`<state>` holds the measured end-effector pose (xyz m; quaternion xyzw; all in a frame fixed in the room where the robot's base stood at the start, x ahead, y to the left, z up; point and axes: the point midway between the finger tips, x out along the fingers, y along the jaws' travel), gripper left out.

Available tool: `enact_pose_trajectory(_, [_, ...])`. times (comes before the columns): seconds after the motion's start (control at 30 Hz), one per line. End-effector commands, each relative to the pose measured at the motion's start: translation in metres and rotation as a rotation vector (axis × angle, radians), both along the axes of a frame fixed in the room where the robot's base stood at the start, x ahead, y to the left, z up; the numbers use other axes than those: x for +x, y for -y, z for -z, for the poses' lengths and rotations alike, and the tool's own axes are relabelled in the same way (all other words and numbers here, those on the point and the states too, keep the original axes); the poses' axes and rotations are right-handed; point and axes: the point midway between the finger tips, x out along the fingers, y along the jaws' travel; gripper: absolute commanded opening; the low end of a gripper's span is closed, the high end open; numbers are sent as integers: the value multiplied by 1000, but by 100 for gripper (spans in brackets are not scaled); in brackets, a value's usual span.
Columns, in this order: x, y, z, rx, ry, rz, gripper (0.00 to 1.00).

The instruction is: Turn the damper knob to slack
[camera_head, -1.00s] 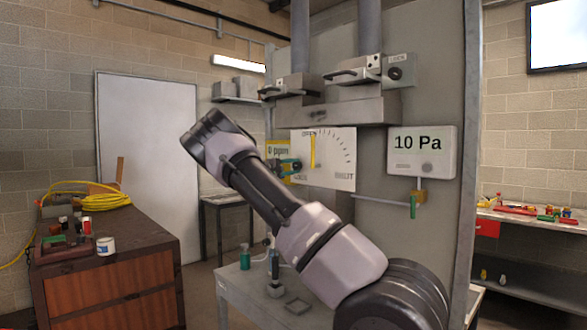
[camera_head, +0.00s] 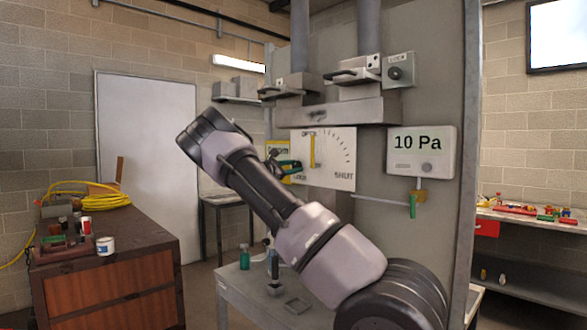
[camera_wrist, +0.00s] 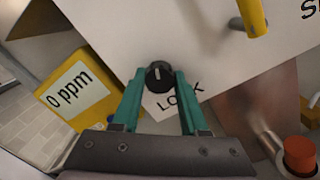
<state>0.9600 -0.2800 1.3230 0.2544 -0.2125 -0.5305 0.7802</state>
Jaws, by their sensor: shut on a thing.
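A small black knob (camera_wrist: 159,76) with a short white mark sits on a white plate beside the printed word LOCK in the wrist view. The mark points roughly upward in that view. My gripper (camera_wrist: 160,85), with green fingers, is shut on this knob, one finger on each side. In the head view my gripper (camera_head: 287,166) is at the lower left of the white scale plate (camera_head: 335,165), and the knob is hidden there. A yellow lever (camera_head: 312,151) stands nearly upright on the plate; its end also shows in the wrist view (camera_wrist: 252,14).
A yellow 0 ppm meter (camera_wrist: 78,95) is close to the left of my gripper. A red-capped part (camera_wrist: 299,153) is at lower right. A 10 Pa display (camera_head: 421,150) and a green-handled valve (camera_head: 412,206) are right of the plate. A grey bench (camera_head: 235,290) stands below.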

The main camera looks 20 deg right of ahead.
Motion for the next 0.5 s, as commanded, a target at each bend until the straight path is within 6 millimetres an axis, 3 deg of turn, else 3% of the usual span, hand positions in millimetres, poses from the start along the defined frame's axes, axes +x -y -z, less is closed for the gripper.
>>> enact_pose_trajectory(0.5, [0, -1, 2, -46, -137, -2, 0])
